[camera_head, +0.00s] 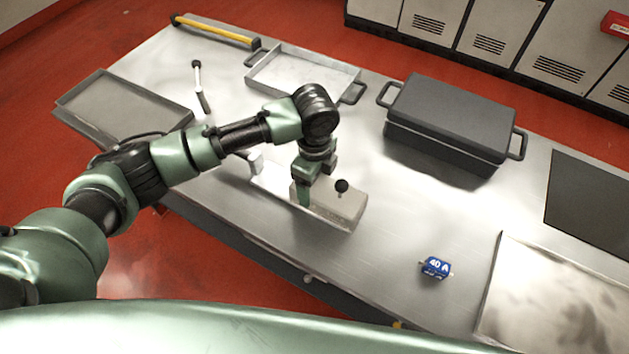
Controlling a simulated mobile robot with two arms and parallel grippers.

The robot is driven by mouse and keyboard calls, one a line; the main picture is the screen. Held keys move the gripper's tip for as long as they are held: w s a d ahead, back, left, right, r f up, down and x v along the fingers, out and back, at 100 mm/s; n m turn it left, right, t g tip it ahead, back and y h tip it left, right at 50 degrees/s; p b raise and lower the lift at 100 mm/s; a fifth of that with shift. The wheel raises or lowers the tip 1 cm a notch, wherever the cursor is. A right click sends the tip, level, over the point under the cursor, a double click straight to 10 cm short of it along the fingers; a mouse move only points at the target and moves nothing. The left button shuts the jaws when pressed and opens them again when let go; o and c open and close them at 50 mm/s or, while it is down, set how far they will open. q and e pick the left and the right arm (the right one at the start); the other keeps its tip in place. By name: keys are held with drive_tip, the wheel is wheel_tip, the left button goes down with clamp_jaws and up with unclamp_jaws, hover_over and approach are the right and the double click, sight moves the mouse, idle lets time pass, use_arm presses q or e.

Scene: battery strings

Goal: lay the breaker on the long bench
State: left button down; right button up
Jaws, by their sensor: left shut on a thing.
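My left gripper (315,184) points down over the near-middle of the long steel bench (400,215). It is shut on a pale grey block with a black ball knob (347,207), which looks like the breaker. The block is at a shallow light metal tray (268,184); I cannot tell whether it rests there or is held just above. The gripper hides the block's left end. A small blue piece marked 40 A (436,267), with metal ends, lies apart on the bench to the right. My right gripper is out of view.
A dark lidded case (450,115) with side handles stands at the back. A handled tray (300,75), a grey tray (125,105), a yellow bar (215,31) and a black-handled tool (200,85) lie leftward. Flat panels (555,300) cover the right. Bare steel surrounds the blue piece.

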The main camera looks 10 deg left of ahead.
use_arm(q)
drive_tip(key=shift+f, duration=0.3)
drive_tip(key=shift+c, duration=0.3)
unclamp_jaws()
